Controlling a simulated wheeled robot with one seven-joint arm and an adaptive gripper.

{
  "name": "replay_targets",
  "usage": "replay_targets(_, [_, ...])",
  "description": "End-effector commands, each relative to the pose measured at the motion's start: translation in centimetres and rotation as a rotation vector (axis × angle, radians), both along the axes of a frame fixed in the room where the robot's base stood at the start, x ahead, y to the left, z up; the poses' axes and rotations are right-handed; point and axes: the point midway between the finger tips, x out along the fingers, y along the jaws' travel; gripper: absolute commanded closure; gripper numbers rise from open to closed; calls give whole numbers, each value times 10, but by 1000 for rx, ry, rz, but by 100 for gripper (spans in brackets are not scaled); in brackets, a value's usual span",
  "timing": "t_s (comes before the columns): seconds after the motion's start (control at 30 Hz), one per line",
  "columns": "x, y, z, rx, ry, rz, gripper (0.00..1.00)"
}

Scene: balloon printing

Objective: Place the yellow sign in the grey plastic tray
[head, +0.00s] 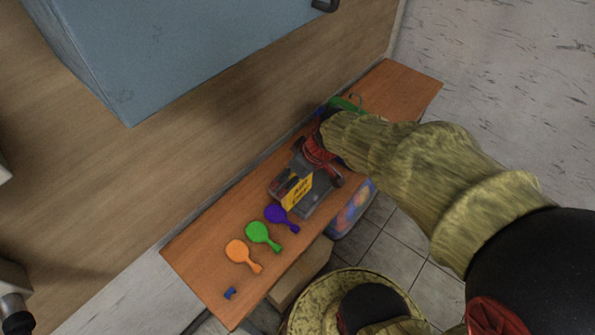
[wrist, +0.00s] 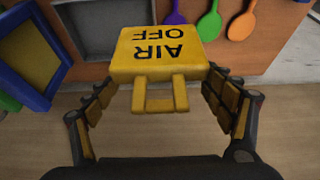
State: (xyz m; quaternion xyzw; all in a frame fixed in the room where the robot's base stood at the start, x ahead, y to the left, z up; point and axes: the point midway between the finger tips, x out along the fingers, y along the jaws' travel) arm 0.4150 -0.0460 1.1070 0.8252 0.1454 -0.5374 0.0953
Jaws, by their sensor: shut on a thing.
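The yellow sign (head: 297,192), with "AIR OFF" lettered in black, is in my gripper (head: 312,172). In the wrist view the sign (wrist: 160,48) lies between my fingers (wrist: 165,95), its looped handle towards my palm and its lettering upside down. The grey plastic tray (wrist: 90,25) shows behind and to the left of the sign in the wrist view. In the head view the tray (head: 314,208) is under the sign, partly covered by it and my gripper. The picture does not show clearly whether the sign touches the tray.
On the wooden shelf (head: 205,250) lie purple (head: 277,215), green (head: 259,233) and orange (head: 240,252) paddles and a small blue piece (head: 230,293). A blue cabinet (head: 180,40) hangs above.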

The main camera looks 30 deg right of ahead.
Motion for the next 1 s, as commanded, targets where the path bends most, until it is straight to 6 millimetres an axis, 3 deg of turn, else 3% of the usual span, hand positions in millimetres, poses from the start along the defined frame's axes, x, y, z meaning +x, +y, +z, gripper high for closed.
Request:
replay_targets(0.33, [56,-55,-38,0,3,-5,44])
replay_targets(0.5, [73,-71,-68,1,4,-3,44])
replay_targets(0.87, [88,-85,-91,0,1,-2,44])
replay_targets(1.0, [89,-87,-111,1,4,-2,44])
